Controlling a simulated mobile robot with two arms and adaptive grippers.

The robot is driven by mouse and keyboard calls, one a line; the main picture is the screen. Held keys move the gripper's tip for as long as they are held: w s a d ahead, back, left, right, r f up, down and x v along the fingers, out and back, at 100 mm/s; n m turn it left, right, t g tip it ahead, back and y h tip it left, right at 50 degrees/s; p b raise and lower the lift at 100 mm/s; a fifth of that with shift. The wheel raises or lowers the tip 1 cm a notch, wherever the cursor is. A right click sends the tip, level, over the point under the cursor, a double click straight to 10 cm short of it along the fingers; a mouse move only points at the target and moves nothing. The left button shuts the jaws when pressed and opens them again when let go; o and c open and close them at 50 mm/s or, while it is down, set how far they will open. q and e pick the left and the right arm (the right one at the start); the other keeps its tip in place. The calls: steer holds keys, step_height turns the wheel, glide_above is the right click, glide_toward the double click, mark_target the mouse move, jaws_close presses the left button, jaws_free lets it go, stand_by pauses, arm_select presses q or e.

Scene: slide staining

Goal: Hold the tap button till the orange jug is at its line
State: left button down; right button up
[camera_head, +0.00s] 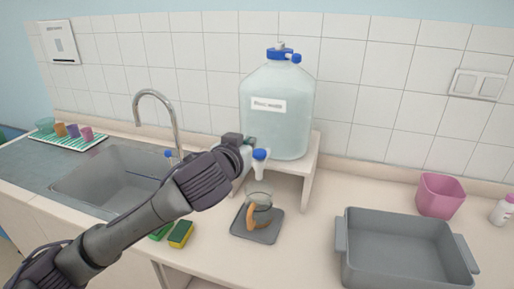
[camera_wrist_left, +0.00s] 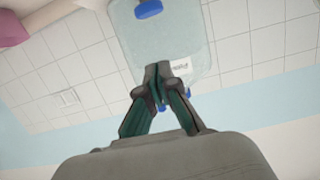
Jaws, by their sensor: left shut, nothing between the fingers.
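A large water bottle (camera_head: 277,110) with a blue cap stands on a small white stand, and its tap with a blue button (camera_head: 260,155) faces the front. The clear jug with an orange handle (camera_head: 262,200) stands upright on a dark grey pad (camera_head: 258,236) below the tap. Its line and water level are too small to tell. My left gripper (camera_head: 250,143) is shut and empty, close to the tap button at its upper left. In the left wrist view the shut fingertips (camera_wrist_left: 165,66) lie in front of the bottle (camera_wrist_left: 172,35), apart from the blue button (camera_wrist_left: 148,9).
A sink (camera_head: 115,180) with a curved faucet lies to the left, sponges (camera_head: 181,234) in front of it. A grey tub (camera_head: 400,250), a pink container (camera_head: 440,195) and a small white bottle (camera_head: 503,210) stand on the right. A rack with coloured cups (camera_head: 68,140) is far left.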

arm_select(q)
steer(key=p, duration=0.2)
glide_above(259, 154)
steer(key=s, duration=0.1)
steer(key=shift+a+f, duration=0.25)
steer(key=shift+f, duration=0.4)
step_height(259, 154, down, 3)
steer(key=shift+r+p, duration=0.15)
steer(key=shift+p, duration=0.25)
steer(key=shift+s+f, duration=0.1)
steer(key=shift+f, duration=0.75)
